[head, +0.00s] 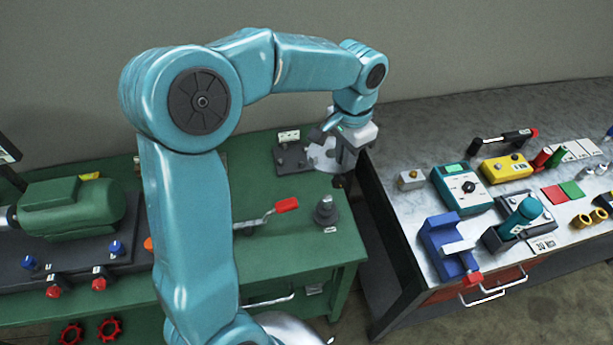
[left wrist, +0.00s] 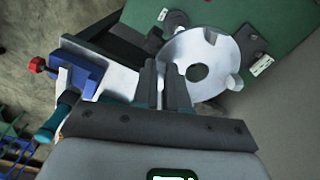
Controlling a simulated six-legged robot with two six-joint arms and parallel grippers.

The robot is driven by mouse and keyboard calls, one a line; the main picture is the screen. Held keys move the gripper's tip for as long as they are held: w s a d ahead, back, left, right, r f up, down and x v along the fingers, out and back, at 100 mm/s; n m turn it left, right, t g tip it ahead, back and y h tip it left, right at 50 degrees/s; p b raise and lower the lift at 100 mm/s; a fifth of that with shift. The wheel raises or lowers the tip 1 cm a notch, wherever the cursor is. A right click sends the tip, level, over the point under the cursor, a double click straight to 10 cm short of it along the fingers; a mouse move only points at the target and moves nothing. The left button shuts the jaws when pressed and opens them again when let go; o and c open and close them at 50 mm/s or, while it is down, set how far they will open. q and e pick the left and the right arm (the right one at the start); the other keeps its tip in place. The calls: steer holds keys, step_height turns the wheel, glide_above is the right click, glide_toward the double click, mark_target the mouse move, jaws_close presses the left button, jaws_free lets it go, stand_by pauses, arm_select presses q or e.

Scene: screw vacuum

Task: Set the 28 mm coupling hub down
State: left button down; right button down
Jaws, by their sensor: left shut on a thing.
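A silver disc-shaped hub with a centre hole and stubby lugs, which I take as the coupling hub (head: 319,155), is at my left gripper (head: 344,170), over the back right end of the green bench (head: 345,252). In the left wrist view the hub (left wrist: 220,72) lies just beyond the fingertips of my left gripper (left wrist: 166,80), at its rim. The gripper is shut on it. The gripper hides part of the hub in the head view. Whether the hub touches anything below is unclear. My right gripper is not in view.
A dark labelled fixture (head: 290,152) stands left of the hub. A dark stepped piece (head: 326,211) and a red-handled lever (head: 286,206) are nearer. A green motor (head: 70,208) is left. Across a gap, the grey bench holds a blue vise (head: 446,245) and a teal meter (head: 461,188).

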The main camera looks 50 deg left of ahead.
arm_select(q)
steer(key=shift+s+r+m, duration=0.2)
steer(key=shift+s+m, duration=0.25)
steer(key=shift+m, duration=0.85)
steer(key=a+r, duration=0.1)
steer(key=a+r+b, duration=0.1)
steer(key=r, duration=0.1)
steer(key=shift+w+a+r, duration=0.1)
steer(key=shift+w+a, duration=0.1)
steer(key=b, duration=0.4)
glide_above(317, 150)
steer(key=s+a+f+n+b, duration=0.2)
steer(key=s+a+f+b, duration=0.15)
steer(key=a+b, duration=0.3)
steer(key=s+a+f+n+b, duration=0.1)
steer(key=s+a+f+b, duration=0.25)
steer(key=a+b, duration=0.3)
steer(key=f+b, duration=0.1)
steer(key=f, duration=0.5)
steer(key=f+b, duration=0.1)
steer(key=f, duration=0.5)
steer(key=w+f+b, duration=0.1)
steer(key=f, duration=0.5)
steer(key=shift+a+f+b, duration=0.2)
steer(key=shift+f+b, duration=0.2)
steer(key=shift+f, duration=0.3)
